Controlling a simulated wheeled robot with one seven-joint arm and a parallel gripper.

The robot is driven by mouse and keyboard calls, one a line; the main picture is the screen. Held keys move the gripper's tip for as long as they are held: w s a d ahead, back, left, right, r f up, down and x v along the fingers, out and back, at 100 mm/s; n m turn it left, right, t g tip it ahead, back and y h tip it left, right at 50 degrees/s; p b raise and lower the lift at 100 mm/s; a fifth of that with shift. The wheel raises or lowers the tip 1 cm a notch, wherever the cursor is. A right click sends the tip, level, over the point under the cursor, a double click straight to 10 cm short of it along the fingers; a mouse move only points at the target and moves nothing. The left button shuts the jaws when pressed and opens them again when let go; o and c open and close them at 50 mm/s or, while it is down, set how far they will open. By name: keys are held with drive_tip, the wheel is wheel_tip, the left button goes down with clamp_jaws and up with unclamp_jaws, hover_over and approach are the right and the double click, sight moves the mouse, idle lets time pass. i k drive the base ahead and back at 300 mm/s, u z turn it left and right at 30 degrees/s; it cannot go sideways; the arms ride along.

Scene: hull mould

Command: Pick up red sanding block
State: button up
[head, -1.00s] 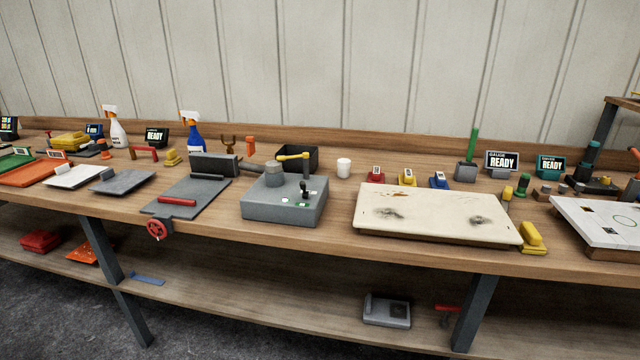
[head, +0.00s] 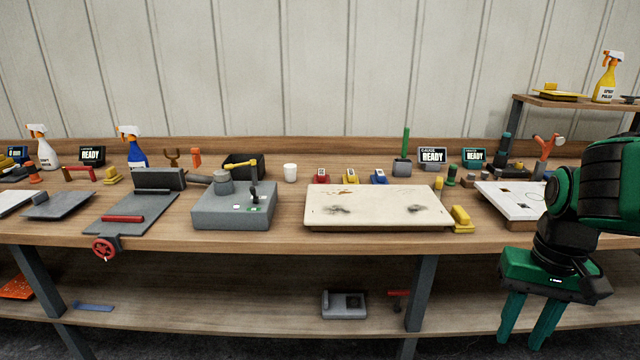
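The red sanding block (head: 321,177) is a small red block with a white label. It stands on the bench behind the cream panel (head: 372,210), left of a yellow block (head: 350,177) and a blue block (head: 379,177) of the same kind. My gripper (head: 532,335) is at the lower right in the head view, fingers pointing down in front of the bench's lower shelf. Its two green fingers are apart with nothing between them. It is well to the right of the red block and lower than the bench top.
The cream panel lies in front of the blocks. A white board (head: 512,203) lies near my arm. A yellow tool (head: 461,219) stands at the panel's right edge.

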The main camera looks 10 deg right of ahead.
sight(321, 178)
drive_tip(key=u, duration=0.05)
drive_tip(key=i, duration=1.5)
drive_tip(key=z, duration=0.05)
